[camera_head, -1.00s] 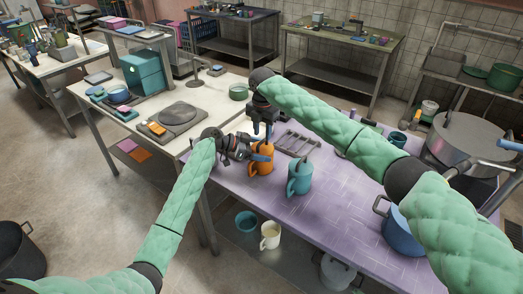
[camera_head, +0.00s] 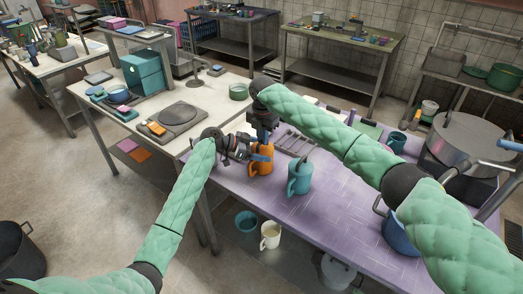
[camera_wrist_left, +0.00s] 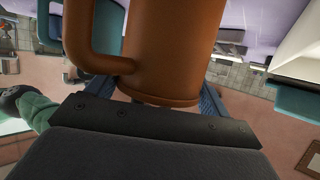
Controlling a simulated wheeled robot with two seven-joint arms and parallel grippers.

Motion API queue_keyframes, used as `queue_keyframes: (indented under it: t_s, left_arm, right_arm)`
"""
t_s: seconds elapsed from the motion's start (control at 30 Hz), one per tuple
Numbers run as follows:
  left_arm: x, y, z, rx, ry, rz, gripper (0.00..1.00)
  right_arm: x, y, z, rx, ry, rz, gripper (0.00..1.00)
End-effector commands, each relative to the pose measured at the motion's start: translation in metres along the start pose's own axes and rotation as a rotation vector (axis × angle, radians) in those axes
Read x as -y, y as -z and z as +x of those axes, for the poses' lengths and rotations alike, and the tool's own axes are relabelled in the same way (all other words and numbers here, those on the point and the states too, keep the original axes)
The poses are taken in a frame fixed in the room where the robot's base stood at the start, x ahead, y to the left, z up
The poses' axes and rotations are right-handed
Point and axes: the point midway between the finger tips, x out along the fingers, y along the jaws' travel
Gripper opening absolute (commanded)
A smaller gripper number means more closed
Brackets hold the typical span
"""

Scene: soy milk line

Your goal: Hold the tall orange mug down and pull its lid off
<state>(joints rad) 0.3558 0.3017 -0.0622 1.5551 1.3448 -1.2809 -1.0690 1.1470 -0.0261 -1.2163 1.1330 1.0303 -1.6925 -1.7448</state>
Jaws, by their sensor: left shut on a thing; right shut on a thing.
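The tall orange mug (camera_head: 261,160) stands on the purple-topped table, its handle toward the left in the left wrist view (camera_wrist_left: 160,45). My left gripper (camera_head: 249,153) reaches in from the left and is shut on the mug's side; its blue-grey fingers show on both sides of the mug in the left wrist view. My right gripper (camera_head: 262,139) points down over the mug's top and is shut at the lid. The lid is mostly hidden by the right gripper, and I cannot tell whether it is apart from the mug.
A teal mug (camera_head: 299,178) stands close at the right of the orange one. A wire rack (camera_head: 296,141) lies behind. A blue pot (camera_head: 399,232) and a large grey pot (camera_head: 468,141) are at the right. The front middle of the purple table (camera_head: 330,225) is clear.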

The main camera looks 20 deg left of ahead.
Motion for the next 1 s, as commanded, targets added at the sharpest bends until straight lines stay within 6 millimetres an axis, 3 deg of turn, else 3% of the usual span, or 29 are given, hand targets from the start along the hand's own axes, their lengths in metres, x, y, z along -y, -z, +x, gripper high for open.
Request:
queue_keyframes:
  t_s: [1.0]
  left_arm:
    - [-0.001, -0.006, 0.001, 0.007, -0.002, -0.007, 0.51]
  right_arm:
    - [-0.002, 0.000, -0.020, 0.003, -0.005, -0.002, 0.00]
